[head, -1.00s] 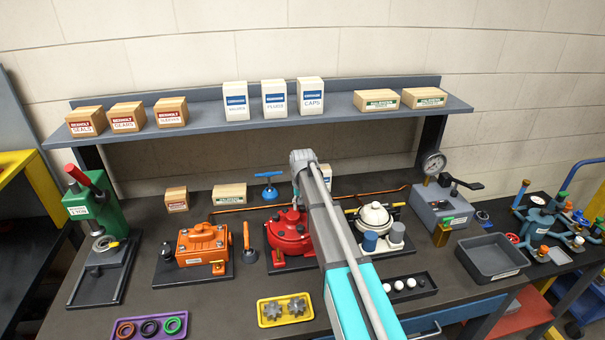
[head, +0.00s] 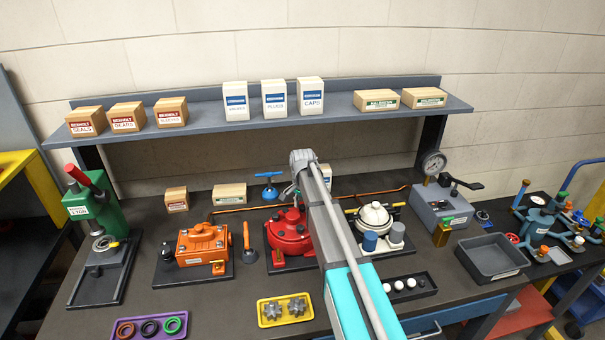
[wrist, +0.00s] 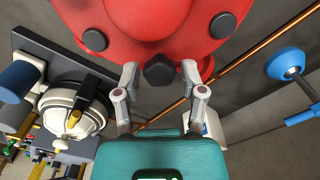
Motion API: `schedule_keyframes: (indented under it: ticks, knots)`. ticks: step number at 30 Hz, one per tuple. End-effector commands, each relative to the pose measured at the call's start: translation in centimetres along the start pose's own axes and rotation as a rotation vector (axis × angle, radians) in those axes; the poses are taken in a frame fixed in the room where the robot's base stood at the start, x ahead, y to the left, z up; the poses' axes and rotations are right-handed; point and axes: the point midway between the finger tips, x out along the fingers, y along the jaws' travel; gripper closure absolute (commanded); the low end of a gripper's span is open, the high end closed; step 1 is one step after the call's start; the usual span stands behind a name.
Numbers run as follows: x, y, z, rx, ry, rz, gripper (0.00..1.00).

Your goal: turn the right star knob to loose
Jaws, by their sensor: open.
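The red motor (head: 290,232) stands on a dark base at the middle of the bench, partly hidden behind my arm. In the wrist view its red housing (wrist: 135,25) fills the top. A dark, many-sided knob (wrist: 160,71) lies between the fingertips of my gripper (wrist: 160,74). The fingers are open, one on each side of it, and I cannot tell whether either touches it. Two round dark knobs, one at left (wrist: 95,40) and one at right (wrist: 222,25), sit on the housing. In the head view my gripper (head: 291,191) is mostly hidden behind my arm.
A white-topped motor (head: 374,216) stands close to the right of the red one, an orange motor (head: 202,245) to the left. A blue-handled tool (head: 269,186) stands behind. A copper pipe (head: 240,209) runs along the back. The shelf (head: 330,111) overhangs the bench's rear.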

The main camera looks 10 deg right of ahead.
Motion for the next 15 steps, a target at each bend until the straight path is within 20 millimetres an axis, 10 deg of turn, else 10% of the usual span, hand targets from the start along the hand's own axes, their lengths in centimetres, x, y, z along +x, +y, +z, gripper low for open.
schedule_keyframes:
  ticks: [15]
  knots:
    - [0.0, 0.0, 0.0, 0.344, 0.0, 0.0, 0.47]
